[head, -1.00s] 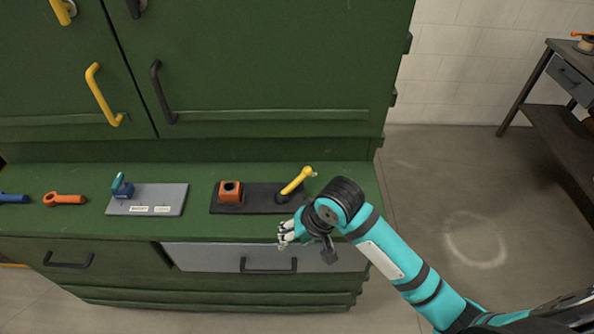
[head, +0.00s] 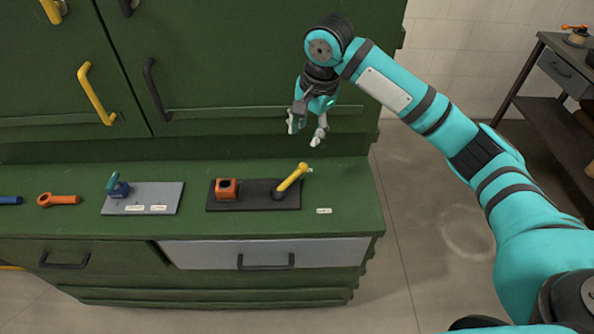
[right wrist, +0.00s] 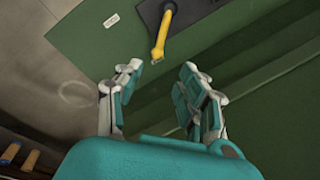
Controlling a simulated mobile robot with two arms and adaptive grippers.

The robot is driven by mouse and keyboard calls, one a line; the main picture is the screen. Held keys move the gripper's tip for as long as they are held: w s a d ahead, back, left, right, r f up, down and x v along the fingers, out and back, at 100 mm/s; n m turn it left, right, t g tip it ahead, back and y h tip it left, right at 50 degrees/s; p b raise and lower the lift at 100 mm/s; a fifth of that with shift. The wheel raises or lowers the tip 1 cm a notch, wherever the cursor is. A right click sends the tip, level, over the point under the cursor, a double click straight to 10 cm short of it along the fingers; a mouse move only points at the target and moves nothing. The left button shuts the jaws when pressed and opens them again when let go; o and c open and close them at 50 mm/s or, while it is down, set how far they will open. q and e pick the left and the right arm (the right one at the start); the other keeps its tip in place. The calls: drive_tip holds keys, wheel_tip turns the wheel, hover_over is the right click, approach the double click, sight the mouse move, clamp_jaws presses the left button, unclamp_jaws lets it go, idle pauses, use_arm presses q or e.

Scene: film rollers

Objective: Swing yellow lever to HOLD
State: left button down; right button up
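The yellow lever (head: 290,178) rises from a dark pivot on a black base plate (head: 250,204) on the green counter. It tilts up to the right. It also shows in the right wrist view (right wrist: 162,36), beyond my fingertips. A small white label (head: 324,211) lies right of the plate; its text is too small to read. My right gripper (head: 306,132) is above and behind the lever, pointing down, with its fingers apart and nothing between them. It also shows open in the right wrist view (right wrist: 158,72). My left gripper is not in view.
An orange square block (head: 227,189) stands on the left of the black plate. A grey plate (head: 145,198) with a blue and teal lever (head: 117,187) lies further left, then an orange wrench-like piece (head: 58,200). Green cabinet doors (head: 235,70) with handles rise behind.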

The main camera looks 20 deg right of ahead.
sight(297, 172)
drive_tip(key=w+f, duration=0.1)
drive_tip(key=f, duration=0.4)
drive_tip(key=w+a+f+p, duration=0.1)
drive_tip(key=f, duration=1)
drive_tip(key=shift+w+a+f, duration=0.2)
drive_tip(key=shift+w+f, duration=0.15)
drive_tip(key=shift+w, duration=0.05)
clamp_jaws()
drive_tip(key=shift+r, duration=0.1)
